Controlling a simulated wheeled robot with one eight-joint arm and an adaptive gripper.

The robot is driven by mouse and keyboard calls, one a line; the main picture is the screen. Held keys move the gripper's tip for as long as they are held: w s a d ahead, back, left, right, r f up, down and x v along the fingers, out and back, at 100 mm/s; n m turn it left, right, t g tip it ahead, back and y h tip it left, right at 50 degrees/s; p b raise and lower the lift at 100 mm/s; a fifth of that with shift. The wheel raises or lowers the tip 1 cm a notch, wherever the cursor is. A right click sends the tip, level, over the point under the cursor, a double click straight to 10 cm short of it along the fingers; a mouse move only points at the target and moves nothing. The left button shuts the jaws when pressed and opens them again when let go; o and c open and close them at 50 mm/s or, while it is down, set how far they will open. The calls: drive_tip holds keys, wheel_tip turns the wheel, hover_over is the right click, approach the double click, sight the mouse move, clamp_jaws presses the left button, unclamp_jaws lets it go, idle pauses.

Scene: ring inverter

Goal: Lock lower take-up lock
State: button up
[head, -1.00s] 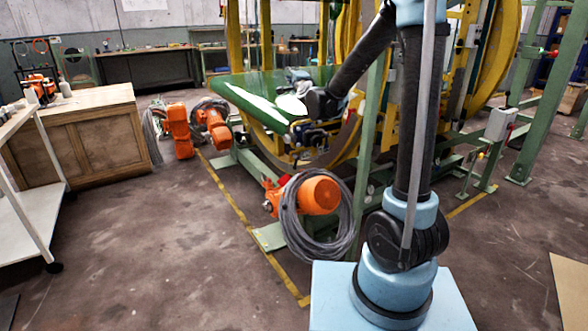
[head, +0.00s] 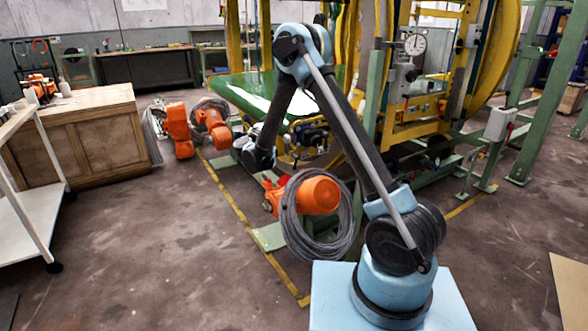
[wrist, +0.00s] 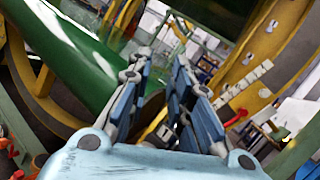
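My gripper (wrist: 164,65) shows in the wrist view with its two blue-grey fingers apart and nothing seen held between them. In the head view my wrist hangs low at the near left side of the yellow and green ring inverter (head: 420,108), by its green bed (head: 245,92); the fingertips cannot be made out there. A small red handle-like part (wrist: 237,118) shows right of the fingers in the wrist view, apart from them. I cannot tell whether it belongs to the lower take-up lock, and I cannot pick out the lock for certain.
An orange motor (head: 318,195) with a coiled grey cable (head: 290,215) stands in front of the machine, close to my arm. More orange motors (head: 178,130) lie to the left. A wooden cabinet (head: 85,145) stands farther left. The floor (head: 150,240) at front left is clear.

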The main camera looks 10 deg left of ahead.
drive_tip(key=s+a+f+m+g+h, duration=0.1)
drive_tip(key=s+f+m+g+h, duration=0.15)
drive_tip(key=f, duration=0.45)
drive_tip(key=s+a+f+m+g+h, duration=0.1)
drive_tip(key=s+f+m, duration=0.25)
drive_tip(key=f, duration=0.35)
drive_tip(key=m+g+h, duration=0.2)
drive_tip(key=m+g, duration=0.1)
drive_tip(key=m, duration=0.1)
approach(295, 166)
drive_tip(key=x, duration=1)
drive_tip(key=shift+w+f, duration=0.1)
drive_tip(key=shift+w, duration=0.25)
clamp_jaws()
